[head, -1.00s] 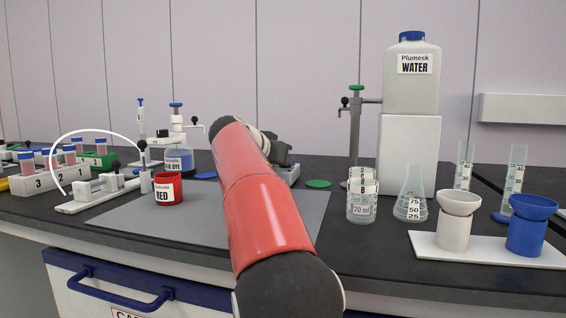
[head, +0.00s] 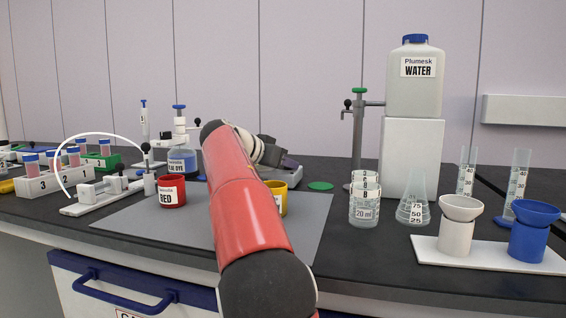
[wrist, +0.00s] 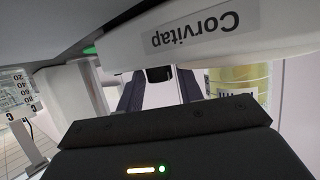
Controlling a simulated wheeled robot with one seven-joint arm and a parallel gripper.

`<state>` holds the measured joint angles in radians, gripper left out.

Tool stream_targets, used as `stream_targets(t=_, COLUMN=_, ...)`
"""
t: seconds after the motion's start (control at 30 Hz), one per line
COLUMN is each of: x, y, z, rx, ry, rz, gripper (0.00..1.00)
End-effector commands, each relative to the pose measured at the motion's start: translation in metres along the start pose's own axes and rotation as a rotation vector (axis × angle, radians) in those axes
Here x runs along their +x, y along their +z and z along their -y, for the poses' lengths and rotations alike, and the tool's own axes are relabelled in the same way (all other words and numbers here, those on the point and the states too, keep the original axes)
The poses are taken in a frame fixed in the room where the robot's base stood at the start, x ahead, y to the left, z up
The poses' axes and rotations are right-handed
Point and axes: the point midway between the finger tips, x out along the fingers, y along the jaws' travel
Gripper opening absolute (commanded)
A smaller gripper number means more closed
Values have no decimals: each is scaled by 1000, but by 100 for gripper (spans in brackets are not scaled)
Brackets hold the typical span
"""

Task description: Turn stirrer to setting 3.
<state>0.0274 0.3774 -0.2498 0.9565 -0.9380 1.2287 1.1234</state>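The stirrer (head: 288,170) is a low grey device behind my arm in the head view, mostly hidden. In the wrist view I take the white body labelled "Corvitap" (wrist: 215,38) to be the stirrer; its label is upside down. A small black knob (wrist: 158,74) sticks out from its edge. My gripper (wrist: 160,88) is open, with one dark finger on each side of the knob in the picture. I cannot tell whether the fingers touch it. No setting marks are readable.
A yellow cup (head: 281,199) stands right of my arm and a red cup (head: 172,191) left of it on the grey mat (head: 309,226). Beakers (head: 364,200) and a flask (head: 413,203) stand to the right.

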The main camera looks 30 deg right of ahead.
Motion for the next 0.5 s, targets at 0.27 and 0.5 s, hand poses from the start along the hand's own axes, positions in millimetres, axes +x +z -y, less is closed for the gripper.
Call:
stream_targets(t=0.27, x=0, y=-1, z=0, rx=1, ry=-3, rz=-3, gripper=49)
stream_targets(t=0.5, x=-1, y=-1, z=0, rx=1, ry=-4, rz=-3, gripper=49)
